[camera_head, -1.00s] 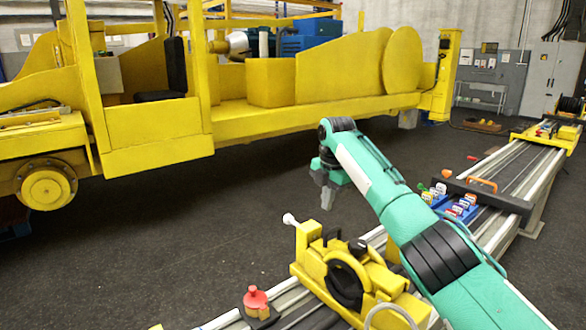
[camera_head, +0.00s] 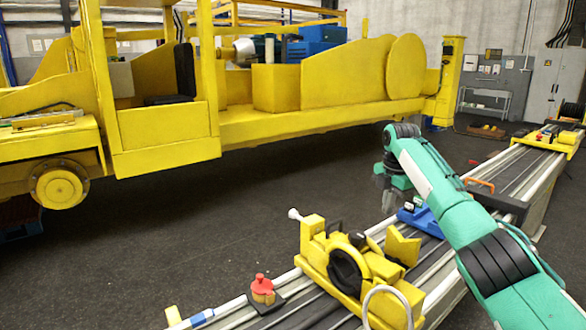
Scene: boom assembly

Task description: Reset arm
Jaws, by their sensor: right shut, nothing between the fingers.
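My right arm is green and comes in from the lower right in the head view. My right gripper (camera_head: 386,198) is shut and empty. It hangs downward at the left end of the arm, beyond the rail bench and in front of the yellow machine. The yellow clamp fixture (camera_head: 372,266) sits on the rails nearer to me, below the gripper in the picture and apart from it. My left gripper does not show.
The rail bench (camera_head: 440,292) runs from lower left to upper right. A red knob (camera_head: 262,284) and a blue tray (camera_head: 424,222) are on it; my arm partly covers the tray. The large yellow machine (camera_head: 260,125) stands behind. Dark floor (camera_head: 200,230) lies clear between them.

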